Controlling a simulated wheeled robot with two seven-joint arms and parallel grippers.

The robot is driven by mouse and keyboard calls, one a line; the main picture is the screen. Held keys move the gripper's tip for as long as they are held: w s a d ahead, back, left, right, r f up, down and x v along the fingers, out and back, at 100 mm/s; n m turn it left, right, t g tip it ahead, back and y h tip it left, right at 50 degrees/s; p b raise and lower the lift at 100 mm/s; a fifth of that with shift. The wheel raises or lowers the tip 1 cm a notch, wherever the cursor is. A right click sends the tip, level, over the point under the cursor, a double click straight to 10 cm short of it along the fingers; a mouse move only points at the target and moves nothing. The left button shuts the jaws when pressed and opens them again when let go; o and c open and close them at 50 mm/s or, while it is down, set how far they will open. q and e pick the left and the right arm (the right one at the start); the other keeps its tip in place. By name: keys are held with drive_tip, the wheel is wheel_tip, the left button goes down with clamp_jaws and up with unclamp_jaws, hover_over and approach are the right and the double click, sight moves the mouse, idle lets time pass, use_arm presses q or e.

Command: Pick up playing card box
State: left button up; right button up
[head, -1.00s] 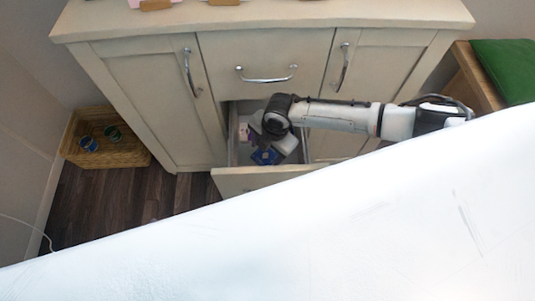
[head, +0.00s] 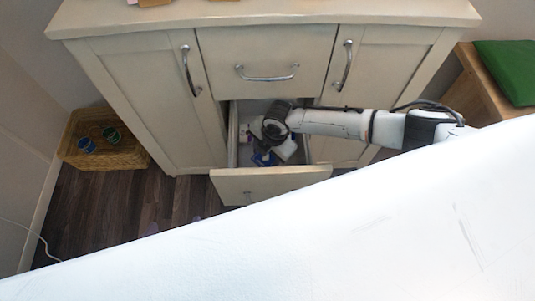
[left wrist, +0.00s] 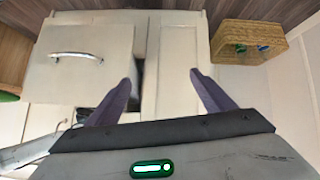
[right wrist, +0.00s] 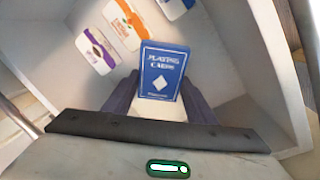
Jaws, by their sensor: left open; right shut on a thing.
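The blue playing card box (right wrist: 165,70) stands upright between the purple fingers of my right gripper (right wrist: 158,98) in the right wrist view. The gripper is shut on it, inside the open drawer. In the head view, my right gripper (head: 268,155) reaches down into the drawer (head: 262,181) and hides most of the box. My left gripper (left wrist: 160,80) is open and empty, facing the cabinet front in the left wrist view. Its fingertips just show past the white surface at the bottom of the head view (head: 173,224).
An orange-and-white packet (right wrist: 125,22), a purple-and-white packet (right wrist: 96,50) and a blue-and-white packet (right wrist: 175,6) lie in the drawer. Drawer walls stand close around my right gripper. A wicker basket (head: 125,155) sits on the floor at left.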

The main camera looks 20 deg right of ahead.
drive_tip(key=shift+r, duration=0.45)
drive_tip(key=shift+s+a+r+p, duration=0.15)
drive_tip(key=shift+a+r+p, duration=0.1)
drive_tip(key=shift+p, duration=0.15)
drive_tip(key=s+a, duration=0.1)
drive_tip(key=a+r+p, duration=0.1)
drive_tip(key=a, duration=0.1)
drive_tip(key=shift+s, duration=0.4)
use_arm(q)
drive_tip(key=r+p, duration=0.1)
drive_tip(key=p, duration=0.1)
drive_tip(key=a+r+p, duration=0.1)
drive_tip(key=p, duration=0.1)
drive_tip(key=shift+r+m+g, duration=0.15)
drive_tip(key=shift+m+g, duration=0.15)
use_arm(e)
wheel_tip(320, 180, up, 13)
drive_tip(key=shift+f, duration=0.2)
